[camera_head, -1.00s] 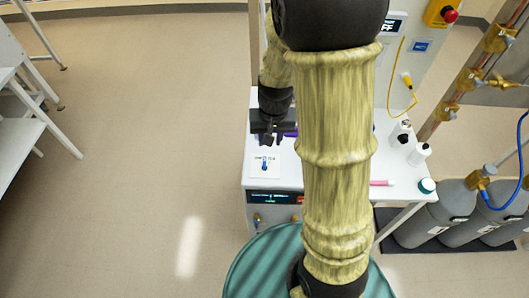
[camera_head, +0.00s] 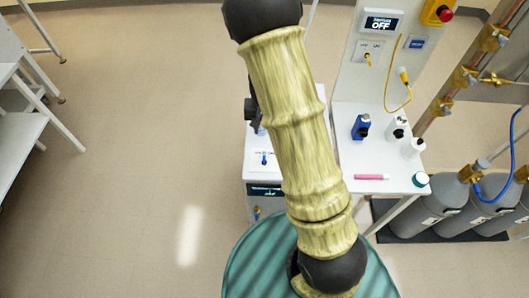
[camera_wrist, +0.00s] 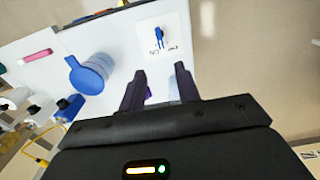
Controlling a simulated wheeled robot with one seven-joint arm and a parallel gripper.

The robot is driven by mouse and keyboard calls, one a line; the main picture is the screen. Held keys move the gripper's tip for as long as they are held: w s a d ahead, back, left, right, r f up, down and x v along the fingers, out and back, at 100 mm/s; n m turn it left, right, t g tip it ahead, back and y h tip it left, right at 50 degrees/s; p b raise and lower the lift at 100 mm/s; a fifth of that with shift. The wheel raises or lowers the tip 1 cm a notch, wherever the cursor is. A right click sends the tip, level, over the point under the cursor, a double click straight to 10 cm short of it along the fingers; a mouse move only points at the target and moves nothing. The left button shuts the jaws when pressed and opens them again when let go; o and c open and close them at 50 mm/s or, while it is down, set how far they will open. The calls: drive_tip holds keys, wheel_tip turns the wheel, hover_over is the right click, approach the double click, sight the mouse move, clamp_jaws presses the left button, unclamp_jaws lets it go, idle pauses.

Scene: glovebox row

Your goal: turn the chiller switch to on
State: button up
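A small blue switch lever (camera_head: 263,158) stands on a white square plate on top of a white cabinet (camera_head: 256,175), left of my arm. The lever (camera_wrist: 159,37) and its plate (camera_wrist: 173,26) also show in the wrist view, beyond my fingertips. Labels flank the lever, but I cannot read its setting. My gripper (camera_wrist: 160,84) is open, with two dark purple fingers apart and nothing between them. They appear apart from the lever. In the head view my gripper (camera_head: 252,109) is mostly hidden behind my arm. A dark display (camera_head: 265,190) is on the cabinet front.
A back panel carries a screen (camera_head: 381,22) reading OFF and a yellow switch (camera_head: 368,59). A blue bottle (camera_head: 361,127), white bottles (camera_head: 412,148) and a pink marker (camera_head: 372,177) are on the white bench.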

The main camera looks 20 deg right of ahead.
sight(264, 156)
wheel_tip(264, 156, down, 15)
drive_tip(key=p, duration=0.3)
drive_tip(key=shift+f, duration=0.1)
drive_tip(key=shift+c, duration=0.2)
clamp_jaws()
